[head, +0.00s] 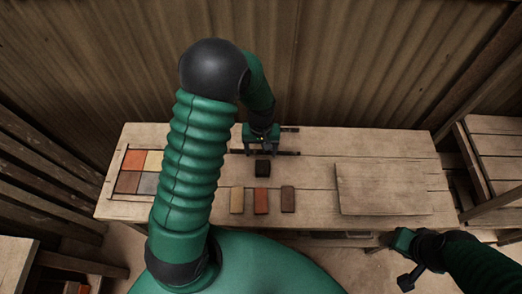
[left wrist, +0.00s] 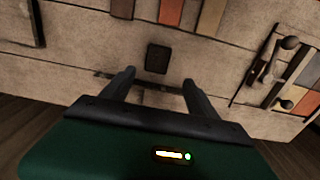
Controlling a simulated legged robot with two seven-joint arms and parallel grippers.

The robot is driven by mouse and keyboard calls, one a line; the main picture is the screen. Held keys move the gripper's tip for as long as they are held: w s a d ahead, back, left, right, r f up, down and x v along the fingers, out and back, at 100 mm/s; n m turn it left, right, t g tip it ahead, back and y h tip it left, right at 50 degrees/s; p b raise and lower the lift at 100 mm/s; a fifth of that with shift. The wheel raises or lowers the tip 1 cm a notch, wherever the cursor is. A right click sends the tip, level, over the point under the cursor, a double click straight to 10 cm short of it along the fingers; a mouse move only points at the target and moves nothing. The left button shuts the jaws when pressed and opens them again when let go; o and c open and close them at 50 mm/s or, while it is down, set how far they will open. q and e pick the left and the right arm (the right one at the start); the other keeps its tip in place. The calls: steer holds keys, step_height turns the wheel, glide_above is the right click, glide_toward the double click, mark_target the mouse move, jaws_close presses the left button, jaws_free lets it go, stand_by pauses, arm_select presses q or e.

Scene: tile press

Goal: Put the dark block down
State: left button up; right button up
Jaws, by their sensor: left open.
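The dark block (head: 262,168) lies on the wooden table (head: 310,165) just in front of my left gripper in the head view. My left gripper (head: 262,150) is open, with no block between its fingers. In the left wrist view the dark block (left wrist: 157,58) lies on the tabletop beyond the spread fingertips (left wrist: 158,82), apart from both. My right gripper (head: 396,262) is at the lower right, off the table's front edge; its fingers are too unclear to judge.
Tan (head: 237,200), red (head: 261,201) and brown (head: 288,199) tiles lie along the front. A framed set of coloured tiles (head: 134,158) is at the left, partly behind my arm. A flat board (head: 382,188) lies at the right. The table between block and board is clear.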

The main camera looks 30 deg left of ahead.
arm_select(q)
steer(key=s+d+r+m+t, duration=0.2)
steer(key=s+d+r+m, duration=0.4)
steer(key=s+r, duration=0.3)
steer(key=shift+s+d+r+t, duration=0.3)
steer(key=shift+d+r, duration=0.2)
steer(key=shift+d, duration=0.3)
steer(key=shift+w, duration=0.1)
